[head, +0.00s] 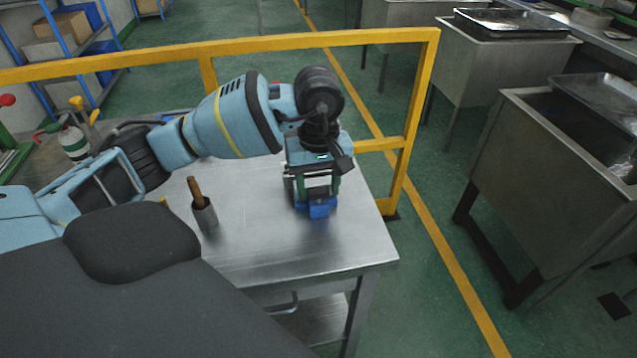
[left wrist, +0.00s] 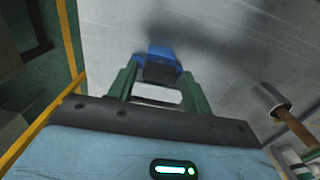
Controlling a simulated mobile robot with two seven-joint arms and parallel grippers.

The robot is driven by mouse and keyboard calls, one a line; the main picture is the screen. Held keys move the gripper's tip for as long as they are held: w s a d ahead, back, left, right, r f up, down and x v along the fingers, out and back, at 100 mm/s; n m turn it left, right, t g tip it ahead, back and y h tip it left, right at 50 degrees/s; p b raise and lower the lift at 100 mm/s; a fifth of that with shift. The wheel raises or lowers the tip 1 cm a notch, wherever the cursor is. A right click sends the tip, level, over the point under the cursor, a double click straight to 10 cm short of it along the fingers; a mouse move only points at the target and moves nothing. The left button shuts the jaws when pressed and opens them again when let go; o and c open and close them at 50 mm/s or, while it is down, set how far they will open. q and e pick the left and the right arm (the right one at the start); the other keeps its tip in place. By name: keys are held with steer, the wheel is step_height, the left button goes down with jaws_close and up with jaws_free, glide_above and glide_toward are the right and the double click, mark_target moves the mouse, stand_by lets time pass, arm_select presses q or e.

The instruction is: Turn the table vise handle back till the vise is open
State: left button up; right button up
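The table vise (head: 318,209) is a small blue body on the metal table, near its right end. It also shows in the left wrist view (left wrist: 161,52), beyond my fingertips, with a dark block on its near side. My left gripper (head: 311,196) points down over the vise, its two green fingers spread apart. In the left wrist view the fingers (left wrist: 159,78) stand on either side of the dark block; I cannot tell whether they touch it. I cannot make out the vise handle or how far the jaws stand apart. My right gripper is not in view.
A grey cup (head: 205,214) with a brown-handled tool stands on the metal table (head: 290,250), left of the vise. A yellow rail (head: 400,110) runs behind the table. The tabletop in front of the vise is clear. Metal sinks (head: 540,180) stand at the right.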

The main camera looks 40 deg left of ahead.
mark_target(319, 190)
arm_select(q)
steer(key=shift+o, duration=0.8)
steer(key=shift+r, duration=3.9)
